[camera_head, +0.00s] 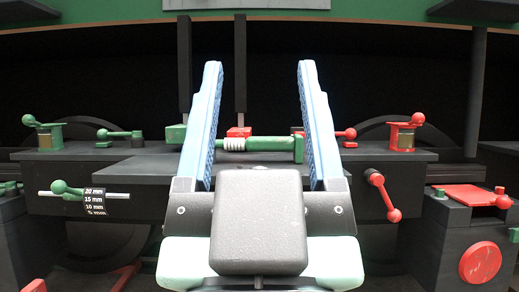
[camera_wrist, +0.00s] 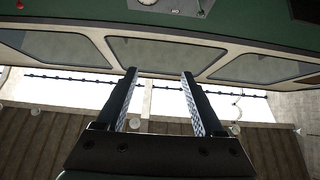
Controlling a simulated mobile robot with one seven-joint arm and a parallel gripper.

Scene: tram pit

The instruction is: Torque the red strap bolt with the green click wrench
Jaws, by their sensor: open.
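A green bar-shaped tool (camera_head: 270,143) with a pale ribbed collar, which looks like the green click wrench, lies on the dark bench beyond my gripper. It shows between the two fingers, partly behind them. My gripper (camera_head: 256,72) is open and empty, with its blue fingers raised and spread. It also shows in the wrist view (camera_wrist: 159,74) with nothing between its fingers. A small red block (camera_head: 238,131) sits behind the tool at the foot of a dark post. I cannot tell whether it is the red strap bolt.
A green-knobbed fixture (camera_head: 42,133) stands at the bench's left, a red-knobbed one (camera_head: 404,135) at its right. A red lever (camera_head: 384,196) hangs on the front. A size gauge (camera_head: 92,202) is at left. The wrist view shows tram windows (camera_wrist: 160,55).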

